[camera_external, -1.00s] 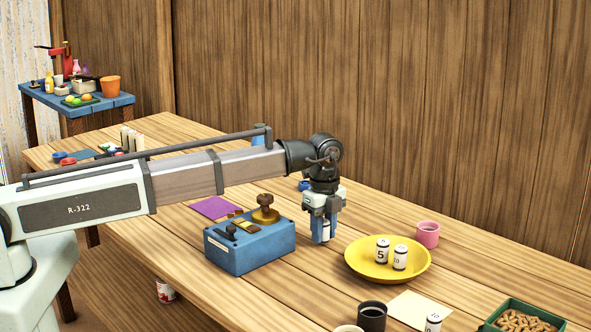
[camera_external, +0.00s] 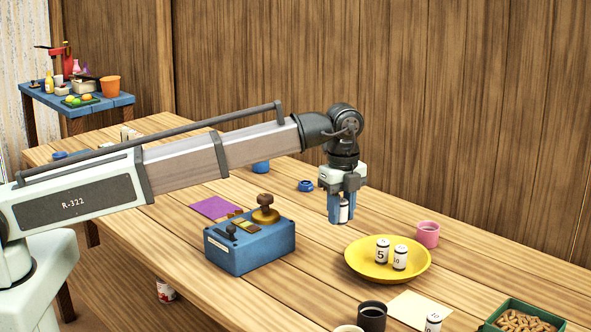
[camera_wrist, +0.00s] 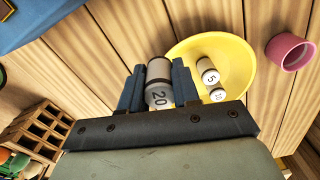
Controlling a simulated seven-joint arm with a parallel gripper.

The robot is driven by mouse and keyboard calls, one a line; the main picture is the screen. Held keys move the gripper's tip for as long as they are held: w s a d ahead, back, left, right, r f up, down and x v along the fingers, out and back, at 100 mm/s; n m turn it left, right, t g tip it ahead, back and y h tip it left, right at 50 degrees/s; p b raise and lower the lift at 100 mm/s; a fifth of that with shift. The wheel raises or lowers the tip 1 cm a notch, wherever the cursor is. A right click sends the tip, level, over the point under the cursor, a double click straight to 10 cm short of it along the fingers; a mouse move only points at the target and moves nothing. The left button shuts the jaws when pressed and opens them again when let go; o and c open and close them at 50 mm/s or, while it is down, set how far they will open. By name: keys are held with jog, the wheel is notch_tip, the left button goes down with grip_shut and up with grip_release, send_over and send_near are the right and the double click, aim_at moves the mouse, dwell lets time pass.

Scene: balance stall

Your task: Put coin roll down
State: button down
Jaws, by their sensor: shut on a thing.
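My gripper (camera_external: 341,208) is shut on a white coin roll with dark bands (camera_external: 343,211). In the wrist view the held coin roll (camera_wrist: 158,94) is marked 20 and sits between the two blue fingers. It is held above the table, just left of and behind the yellow dish (camera_external: 362,270). The yellow dish also shows in the wrist view (camera_wrist: 236,62), beyond the fingers to the right.
A pink cup (camera_external: 428,236) stands at the dish's far right. A black cup (camera_external: 372,318), another roll (camera_external: 433,323) and a green tray of nuts (camera_external: 520,318) are in front. Bare table lies below my gripper.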

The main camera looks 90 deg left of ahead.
aim_at(381, 273)
jog(key=w+d+m, duration=0.6)
jog(key=w+m, duration=0.3)
jog(key=m, duration=0.2)
jog(key=shift+f, duration=4.65)
jog(key=c, duration=0.8)
grip_release()
jog(key=shift+f, duration=0.1)
notch_tip(381, 273, up, 12)
jog(key=shift+r, duration=0.15)
